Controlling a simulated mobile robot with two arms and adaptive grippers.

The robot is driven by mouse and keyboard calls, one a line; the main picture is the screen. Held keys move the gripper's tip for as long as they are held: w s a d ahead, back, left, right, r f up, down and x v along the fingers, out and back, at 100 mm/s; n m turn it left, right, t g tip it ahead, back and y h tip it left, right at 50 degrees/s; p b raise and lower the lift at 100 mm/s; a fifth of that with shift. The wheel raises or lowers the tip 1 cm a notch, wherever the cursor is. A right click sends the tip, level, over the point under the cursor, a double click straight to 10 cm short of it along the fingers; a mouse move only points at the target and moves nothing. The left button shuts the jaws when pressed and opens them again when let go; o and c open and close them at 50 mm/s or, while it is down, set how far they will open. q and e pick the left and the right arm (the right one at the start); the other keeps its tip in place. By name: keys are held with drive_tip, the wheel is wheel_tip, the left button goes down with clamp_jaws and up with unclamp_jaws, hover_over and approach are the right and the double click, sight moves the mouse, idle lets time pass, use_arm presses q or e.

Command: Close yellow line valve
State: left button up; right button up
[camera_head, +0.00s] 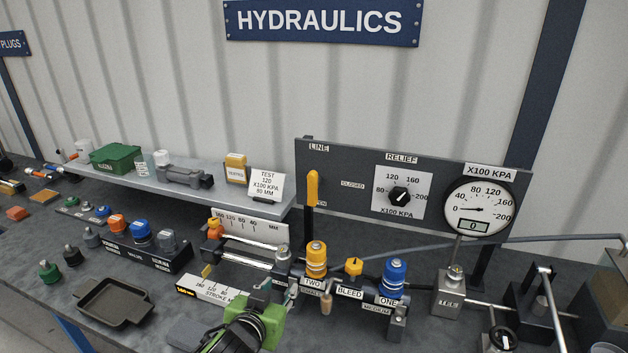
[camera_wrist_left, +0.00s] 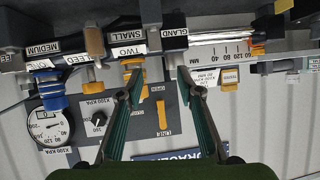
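The yellow line valve lever (camera_head: 312,188) stands upright on the grey panel under the word LINE, with a CLOSED label (camera_head: 352,185) to its right and a partly covered OPEN label near its lower end. In the left wrist view, which is upside down, the yellow lever (camera_wrist_left: 162,115) shows beyond the fingers, between them. My left gripper (camera_head: 277,290) is low in front of the bench fittings, below and in front of the lever and apart from it. Its two fingers (camera_wrist_left: 160,82) are spread with nothing between them. My right gripper is not in view.
The orange TWO coupler (camera_head: 316,260), yellow BLEED knob (camera_head: 354,266) and blue ONE coupler (camera_head: 392,278) stand in front of the panel. The relief knob (camera_head: 399,196) and gauge (camera_head: 478,207) are to the right. A cylinder (camera_head: 245,260) and a shelf (camera_head: 200,185) lie left.

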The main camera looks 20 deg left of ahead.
sight(311, 183)
use_arm(q)
drive_tip(key=w+r+t+h, duration=0.2)
drive_tip(key=w+r+t, duration=0.3)
drive_tip(key=w+r, duration=0.8)
drive_tip(key=shift+m, duration=0.3)
drive_tip(key=w+p, duration=0.1)
drive_tip(key=w, duration=0.2)
drive_tip(key=w+r+p, duration=0.1)
drive_tip(key=w, duration=0.2)
drive_tip(key=w+p, duration=0.1)
drive_tip(key=w, duration=0.2)
drive_tip(key=shift+w+d+r, duration=0.2)
drive_tip(key=shift+r, duration=0.1)
drive_tip(key=shift+w+p, duration=0.4)
drive_tip(key=shift+w, duration=0.5)
drive_tip(key=shift+c, duration=0.4)
drive_tip(key=shift+f, duration=0.1)
clamp_jaws()
